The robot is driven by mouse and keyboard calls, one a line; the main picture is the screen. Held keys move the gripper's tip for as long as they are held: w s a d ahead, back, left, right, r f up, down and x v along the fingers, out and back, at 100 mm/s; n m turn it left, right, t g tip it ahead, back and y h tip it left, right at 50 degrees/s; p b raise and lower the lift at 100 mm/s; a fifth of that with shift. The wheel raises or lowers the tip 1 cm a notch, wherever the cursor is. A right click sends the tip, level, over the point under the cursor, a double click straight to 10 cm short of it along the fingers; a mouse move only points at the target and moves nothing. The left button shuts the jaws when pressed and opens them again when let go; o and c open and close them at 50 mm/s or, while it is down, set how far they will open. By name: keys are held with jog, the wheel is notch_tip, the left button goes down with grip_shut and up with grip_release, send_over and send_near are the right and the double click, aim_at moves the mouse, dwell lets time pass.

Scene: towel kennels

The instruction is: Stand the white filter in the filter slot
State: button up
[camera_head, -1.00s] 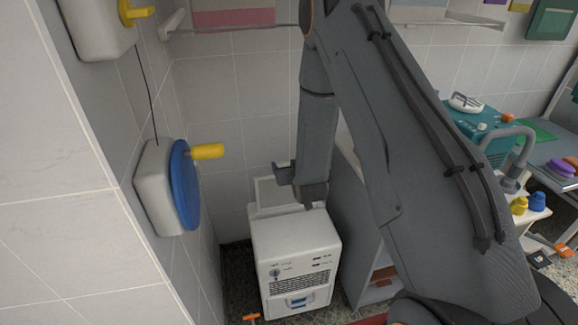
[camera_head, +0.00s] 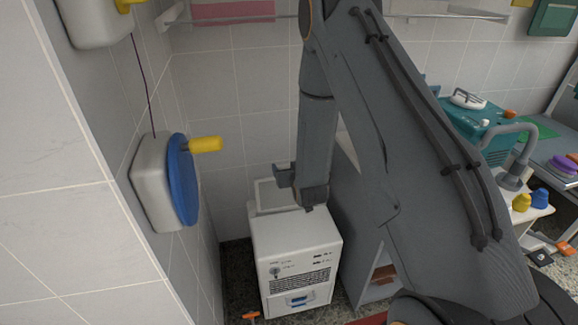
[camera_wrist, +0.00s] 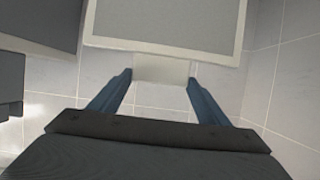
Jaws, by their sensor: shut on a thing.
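The white filter is a flat grey panel with a pale frame (camera_wrist: 240,52), filling the top of the wrist view. My gripper (camera_wrist: 160,76) is shut on the pale tab at the filter's near edge, one blue finger at each side. In the head view part of the filter's frame (camera_head: 259,197) shows behind the white machine's top, left of my gripper (camera_head: 284,180). The white machine (camera_head: 297,250) stands on the floor, with vents and a blue-marked opening low on its front. I cannot make out the filter slot. My arm hides part of the scene.
A blue wheel (camera_head: 184,180) with a yellow handle juts from the left wall. A grey cabinet (camera_head: 355,240) stands close at the machine's right. A teal machine (camera_head: 480,125) is farther right. A small orange object (camera_head: 251,315) lies on the floor in front.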

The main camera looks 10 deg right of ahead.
jog(key=shift+f, duration=0.25)
dwell(0.3)
jog(key=shift+f+b, duration=0.7)
jog(key=shift+f, duration=0.4)
jog(key=b, duration=0.5)
send_over(288, 203)
jog(key=s, duration=0.1)
notch_tip(288, 203, down, 8)
jog(key=shift+s, duration=0.2)
jog(key=shift+f, duration=0.2)
dwell(0.5)
jog(key=shift+f+b, duration=2.3)
jog(key=shift+f, duration=1.5)
